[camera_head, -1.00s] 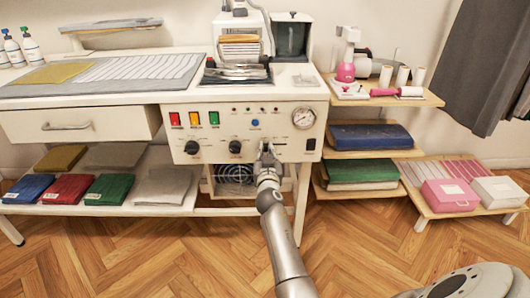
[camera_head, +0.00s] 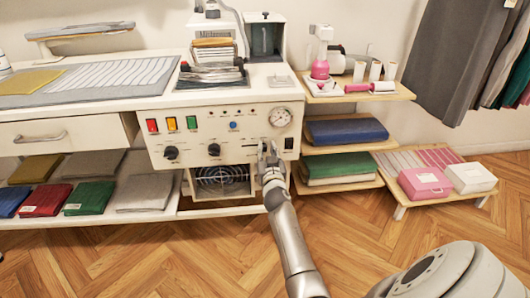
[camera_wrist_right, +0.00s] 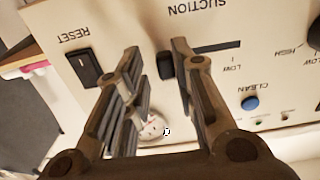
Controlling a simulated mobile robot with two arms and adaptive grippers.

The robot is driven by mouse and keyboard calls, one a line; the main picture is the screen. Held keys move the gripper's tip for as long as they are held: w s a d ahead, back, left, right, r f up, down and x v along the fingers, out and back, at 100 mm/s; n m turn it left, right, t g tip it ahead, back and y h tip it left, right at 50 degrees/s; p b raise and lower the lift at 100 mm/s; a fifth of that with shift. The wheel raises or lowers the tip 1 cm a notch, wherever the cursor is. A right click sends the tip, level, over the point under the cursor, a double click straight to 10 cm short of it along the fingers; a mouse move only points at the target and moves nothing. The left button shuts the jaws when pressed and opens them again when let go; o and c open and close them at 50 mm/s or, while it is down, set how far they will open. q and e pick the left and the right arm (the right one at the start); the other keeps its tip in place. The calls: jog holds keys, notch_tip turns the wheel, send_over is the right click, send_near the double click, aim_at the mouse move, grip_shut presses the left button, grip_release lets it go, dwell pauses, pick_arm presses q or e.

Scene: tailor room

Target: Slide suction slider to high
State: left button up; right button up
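The suction slider is a small black knob (camera_wrist_right: 165,65) on the cream panel of the pressing machine (camera_head: 225,185). The wrist view is upside down. The knob sits between my right gripper's fingers (camera_wrist_right: 156,48), which stand apart with a visible gap beside it. The slot (camera_wrist_right: 220,47) runs from behind the right-hand finger to the right, with LOW printed near its far end. The slider's other end label is hidden. In the head view my right gripper (camera_head: 268,152) is at the panel's right part, below the gauge (camera_head: 281,117). My left gripper is not in view.
A black reset switch (camera_wrist_right: 86,68) is close beside the left-hand finger in the wrist view. A blue clean button (camera_wrist_right: 249,103) is on the other side. Shelves with folded cloth (camera_head: 345,131) stand right of the machine. Floor in front is clear.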

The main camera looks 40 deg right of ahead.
jog(key=shift+o, duration=0.5)
jog(key=shift+s+a, duration=0.1)
jog(key=shift+s+a, duration=0.15)
jog(key=shift+s, duration=0.1)
jog(key=v, duration=1.1)
jog(key=shift+s, duration=0.15)
